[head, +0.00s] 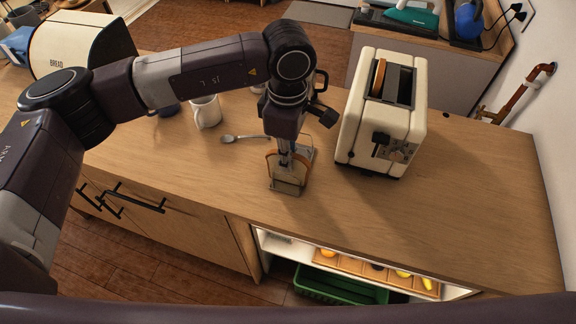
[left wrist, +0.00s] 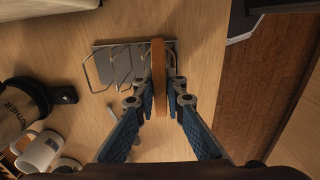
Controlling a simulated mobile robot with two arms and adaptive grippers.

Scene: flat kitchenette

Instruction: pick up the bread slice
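A bread slice (left wrist: 159,75) stands on edge in a wire toast rack (left wrist: 104,68), seen edge-on in the left wrist view. In the head view the rack (head: 289,188) stands on the wooden counter left of the toaster, and the slice shows only as a thin brown edge. My left gripper (head: 287,158) points down over the rack. In the left wrist view its two fingers (left wrist: 161,92) lie close against both faces of the slice. A second brown slice (head: 378,77) shows in a slot of the cream toaster (head: 352,132). My right gripper is out of view.
A spoon (head: 240,138) and a white mug (head: 206,112) are left of the rack, with a bread bin (head: 68,47) farther left. The counter in front of and right of the toaster is clear. An open shelf below holds a green crate (head: 335,287).

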